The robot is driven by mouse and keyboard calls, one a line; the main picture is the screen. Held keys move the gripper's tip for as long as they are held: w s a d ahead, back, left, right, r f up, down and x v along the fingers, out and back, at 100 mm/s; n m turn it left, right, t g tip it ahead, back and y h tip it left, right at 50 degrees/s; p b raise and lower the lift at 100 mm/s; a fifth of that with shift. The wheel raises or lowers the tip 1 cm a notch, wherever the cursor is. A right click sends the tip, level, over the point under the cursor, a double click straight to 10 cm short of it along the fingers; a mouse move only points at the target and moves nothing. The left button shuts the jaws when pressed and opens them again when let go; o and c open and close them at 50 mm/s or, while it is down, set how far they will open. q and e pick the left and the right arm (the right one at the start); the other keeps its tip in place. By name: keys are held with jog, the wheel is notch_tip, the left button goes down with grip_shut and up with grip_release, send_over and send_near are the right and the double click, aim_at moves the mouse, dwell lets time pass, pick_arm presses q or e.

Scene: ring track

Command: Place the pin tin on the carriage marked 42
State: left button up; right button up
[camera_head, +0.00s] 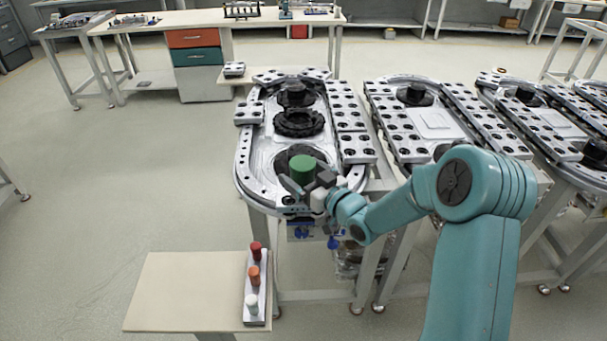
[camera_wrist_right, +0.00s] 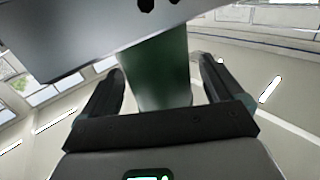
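The pin tin, a dark green cylinder (camera_head: 303,168), stands upright at the near end of the left ring track (camera_head: 246,165). My right gripper (camera_head: 308,186) is at the tin, coming in from the right. In the right wrist view, which looks upside down, the green tin (camera_wrist_right: 160,72) is between the two fingers (camera_wrist_right: 162,72), with a narrow gap on the right side. The tin's base meets a grey metal plate with dark holes, apparently a carriage (camera_wrist_right: 70,40). I cannot read any number on it. My left gripper is not in view.
Grey blocks with holes sit along the track, such as one on the right side (camera_head: 357,148). More tracks (camera_head: 436,122) stand to the right. A cream side table (camera_head: 185,290) in front holds a rack with red, orange and white cylinders (camera_head: 254,275).

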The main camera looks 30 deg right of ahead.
jog(key=shift+s+r, duration=0.1)
jog(key=shift+r, duration=0.05)
jog(key=shift+r, duration=0.15)
jog(key=shift+s+f, duration=0.2)
jog(key=shift+s, duration=0.1)
jog(key=s+d+b, duration=0.1)
jog(key=s+b, duration=0.1)
jog(key=s, duration=0.9)
jog(key=shift+s+r, duration=0.15)
jog(key=shift+r, duration=0.05)
jog(key=shift+d, duration=0.1)
